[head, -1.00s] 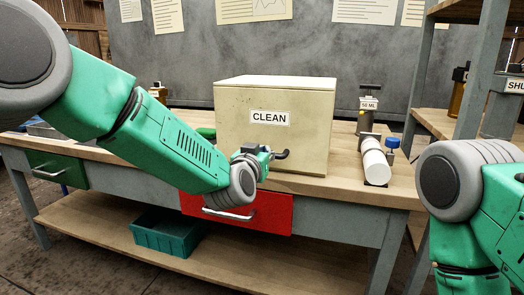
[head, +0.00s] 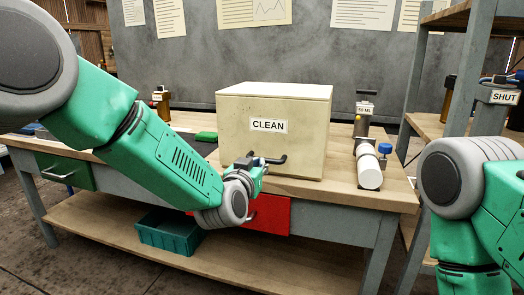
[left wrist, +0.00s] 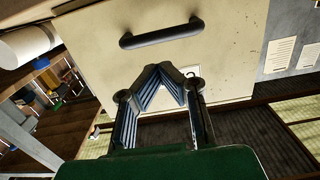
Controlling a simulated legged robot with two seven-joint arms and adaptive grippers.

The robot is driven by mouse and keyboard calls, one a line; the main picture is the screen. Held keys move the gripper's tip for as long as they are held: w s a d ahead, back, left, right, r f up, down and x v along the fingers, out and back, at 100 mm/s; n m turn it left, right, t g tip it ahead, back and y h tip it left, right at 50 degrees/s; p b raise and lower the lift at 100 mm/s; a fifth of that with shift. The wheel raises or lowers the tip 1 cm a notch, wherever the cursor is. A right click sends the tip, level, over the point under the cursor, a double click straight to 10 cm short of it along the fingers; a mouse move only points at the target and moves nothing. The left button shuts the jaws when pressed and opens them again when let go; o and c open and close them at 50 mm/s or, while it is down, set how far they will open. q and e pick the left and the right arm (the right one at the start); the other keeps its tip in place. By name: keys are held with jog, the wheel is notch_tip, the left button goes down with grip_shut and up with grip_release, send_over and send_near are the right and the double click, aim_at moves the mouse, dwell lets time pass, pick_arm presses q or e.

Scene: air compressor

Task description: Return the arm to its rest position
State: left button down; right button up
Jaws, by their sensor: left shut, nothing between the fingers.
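My left gripper (head: 254,163) is shut and empty in front of the cream box labelled CLEAN (head: 295,135), near its dark bar handle (head: 277,160). In the left wrist view, the fingertips (left wrist: 166,74) meet, with nothing held. The box's black handle (left wrist: 162,32) shows beyond them, apart from the fingers. My left arm reaches in from the left across the bench front, and its wrist hides part of the red drawer (head: 272,216). My right arm shows at the right edge, but its gripper is out of view.
The wooden bench (head: 393,194) carries a white cylinder (head: 369,172) beside an upright device labelled 50 ML (head: 364,112). A teal bin (head: 165,235) sits on the lower shelf. A shelf post (head: 470,75) stands at right. Open floor lies in front.

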pick_arm(q)
jog(key=s+a+f+n+g+y+p, duration=0.1)
jog(key=s+a+f+g+p, duration=0.25)
jog(key=s+a+f, duration=0.65)
jog(key=s+a+f+g+y+p, duration=0.25)
jog(key=s+a+f+g, duration=0.25)
jog(key=s+f, duration=0.8)
jog(key=s+a+f+g+p, duration=0.1)
jog(key=s+a, duration=0.3)
jog(key=s, duration=0.4)
jog(key=s+a+f+n+g+y+p, duration=0.1)
jog(key=s+a+g, duration=0.3)
jog(key=s, duration=0.4)
jog(key=s+a+f+n+g+y+p, duration=0.1)
jog(key=s+a+g+p, duration=0.1)
jog(key=s+a, duration=0.3)
jog(key=s, duration=0.3)
jog(key=shift+s+p, duration=0.15)
jog(key=shift+p, duration=0.15)
jog(key=shift+f+g, duration=0.1)
jog(key=shift+g, duration=0.15)
